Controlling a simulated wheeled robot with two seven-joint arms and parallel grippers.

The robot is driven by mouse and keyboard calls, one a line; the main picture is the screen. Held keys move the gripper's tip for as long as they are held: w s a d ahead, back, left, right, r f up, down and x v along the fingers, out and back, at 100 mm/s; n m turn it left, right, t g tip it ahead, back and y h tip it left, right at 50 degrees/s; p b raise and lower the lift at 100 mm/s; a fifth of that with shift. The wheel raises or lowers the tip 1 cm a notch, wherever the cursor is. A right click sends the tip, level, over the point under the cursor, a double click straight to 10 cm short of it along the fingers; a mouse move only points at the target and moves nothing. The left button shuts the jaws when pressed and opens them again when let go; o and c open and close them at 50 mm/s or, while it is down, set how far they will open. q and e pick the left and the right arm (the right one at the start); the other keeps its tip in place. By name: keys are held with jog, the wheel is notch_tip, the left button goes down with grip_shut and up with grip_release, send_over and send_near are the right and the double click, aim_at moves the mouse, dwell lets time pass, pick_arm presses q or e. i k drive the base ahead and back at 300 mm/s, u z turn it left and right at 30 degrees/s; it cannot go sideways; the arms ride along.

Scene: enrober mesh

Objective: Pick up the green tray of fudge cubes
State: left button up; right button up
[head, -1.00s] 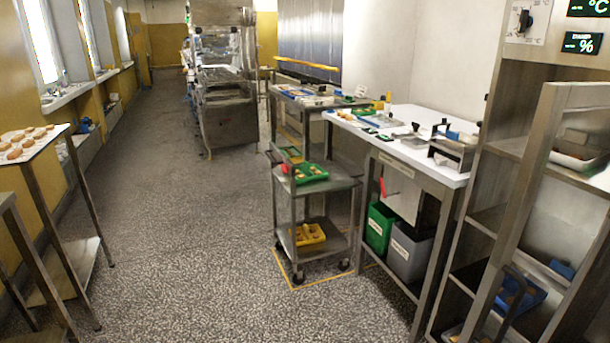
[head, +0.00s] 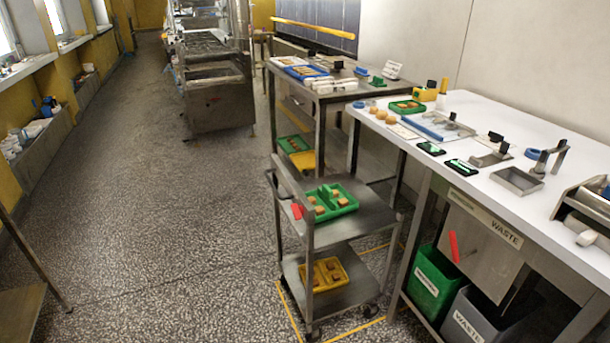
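A green tray (head: 347,207) with several brown cubes in it sits on the upper shelf of a steel trolley (head: 375,222), ahead of me and slightly right of centre. A divider runs through the tray. A smaller green tray (head: 392,107) with brown pieces lies on the white-topped table, and another green tray (head: 288,145) shows on a lower shelf of the steel bench behind. Which one the task means is not marked. Neither of my grippers is in view.
A yellow tray (head: 341,276) with brown cubes sits on the trolley's lower shelf. Right of the trolley stands the white table (head: 500,115), with a green bin (head: 434,283) and a grey bin (head: 475,320) underneath. The speckled floor (head: 160,220) to the left is clear.

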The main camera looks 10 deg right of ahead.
aim_at(327, 197)
jog(key=z, duration=0.1)
jog(key=i, duration=1.65)
jog(key=z, duration=0.2)
